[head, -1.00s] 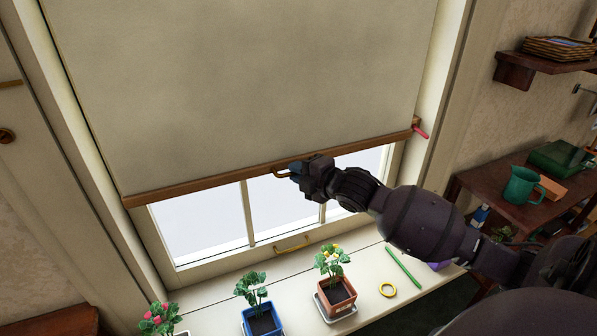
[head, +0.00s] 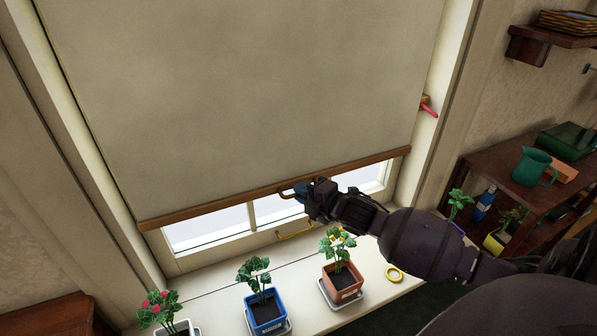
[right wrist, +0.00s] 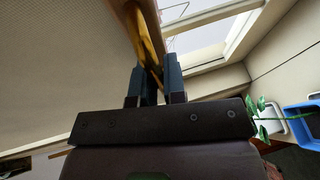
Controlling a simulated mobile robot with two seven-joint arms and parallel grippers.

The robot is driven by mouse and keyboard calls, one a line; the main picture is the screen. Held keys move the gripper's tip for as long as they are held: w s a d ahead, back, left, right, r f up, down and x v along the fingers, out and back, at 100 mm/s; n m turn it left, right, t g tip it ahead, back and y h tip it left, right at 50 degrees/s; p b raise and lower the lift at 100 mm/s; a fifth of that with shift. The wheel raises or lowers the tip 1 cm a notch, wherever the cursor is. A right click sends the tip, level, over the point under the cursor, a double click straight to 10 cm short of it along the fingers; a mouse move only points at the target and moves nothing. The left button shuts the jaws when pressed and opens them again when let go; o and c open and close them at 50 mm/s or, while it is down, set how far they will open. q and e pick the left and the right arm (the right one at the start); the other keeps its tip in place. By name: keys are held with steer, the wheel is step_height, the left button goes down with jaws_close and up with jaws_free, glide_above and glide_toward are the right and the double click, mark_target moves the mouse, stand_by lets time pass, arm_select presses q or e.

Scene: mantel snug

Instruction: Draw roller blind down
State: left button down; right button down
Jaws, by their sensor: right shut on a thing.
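The cream roller blind (head: 245,90) hangs over most of the window, with a strip of bare glass below it. Its wooden bottom bar (head: 215,206) runs across above the sill. A small brass-coloured pull handle (head: 288,192) sits on the bar. My right gripper (head: 300,193) is shut on this handle at the bar. In the right wrist view the handle (right wrist: 149,45) passes between the two fingers (right wrist: 157,82), with the blind (right wrist: 60,70) to the left. My left gripper is not in view.
Potted plants stand on the sill: a red-flowered one (head: 160,310), a blue pot (head: 266,312) and a terracotta pot (head: 343,283). A yellow window handle (head: 296,230) is below the bar. A red-tipped peg (head: 428,108) is on the right frame.

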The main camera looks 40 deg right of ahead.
step_height(320, 180, down, 8)
steer(key=b, duration=0.1)
steer(key=shift+r+b, duration=0.15)
steer(key=shift+b, duration=0.25)
steer(key=c, duration=1.2)
jaws_free()
steer(key=shift+r, duration=0.1)
steer(key=shift+s, duration=0.1)
